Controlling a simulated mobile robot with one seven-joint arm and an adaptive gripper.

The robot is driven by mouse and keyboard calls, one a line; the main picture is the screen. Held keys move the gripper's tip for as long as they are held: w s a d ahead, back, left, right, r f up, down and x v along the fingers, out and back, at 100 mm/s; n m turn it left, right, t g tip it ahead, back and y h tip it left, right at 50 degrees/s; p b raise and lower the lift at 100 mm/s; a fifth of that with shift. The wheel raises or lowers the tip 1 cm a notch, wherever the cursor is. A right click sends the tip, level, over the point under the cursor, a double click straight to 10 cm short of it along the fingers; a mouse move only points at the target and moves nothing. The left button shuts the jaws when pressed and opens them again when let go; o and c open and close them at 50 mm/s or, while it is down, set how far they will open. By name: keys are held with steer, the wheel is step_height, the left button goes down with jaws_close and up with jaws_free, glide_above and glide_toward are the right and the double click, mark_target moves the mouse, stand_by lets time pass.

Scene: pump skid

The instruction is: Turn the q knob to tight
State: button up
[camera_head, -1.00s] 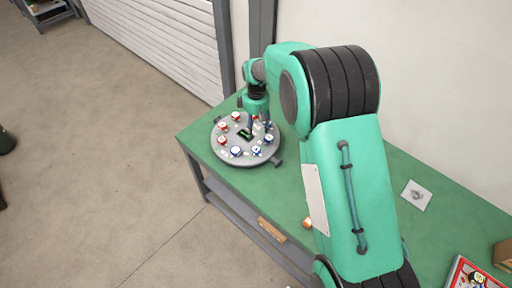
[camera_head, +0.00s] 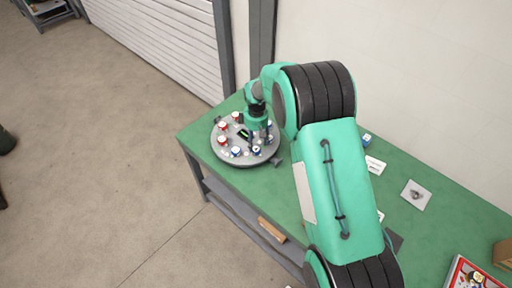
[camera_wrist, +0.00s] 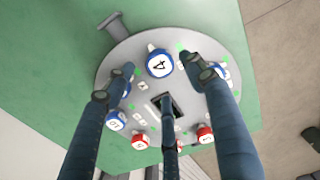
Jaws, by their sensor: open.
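A round grey plate (camera_head: 222,152) with several red and blue knobs around its rim lies on the green table. In the wrist view the nearest knob is blue with a white cap (camera_wrist: 159,63), with a dark mark that looks like a 4. I cannot make out a q on any knob. My gripper (camera_wrist: 157,72) is open, its dark fingertips spread either side of this blue knob, with a third finger over the plate's middle. Contact cannot be told. In the head view my gripper (camera_head: 258,141) is over the plate's right part and hides some knobs.
A dark square opening (camera_wrist: 165,104) sits in the plate's middle. Other knobs are blue (camera_wrist: 115,121) and red (camera_wrist: 204,135). A grey handle (camera_wrist: 114,24) juts from the plate's rim. The green table (camera_head: 440,228) also holds small cards and a box at right.

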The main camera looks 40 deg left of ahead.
mark_target(256, 149)
steer(key=shift+f, duration=2.45)
steer(key=c, duration=1.1)
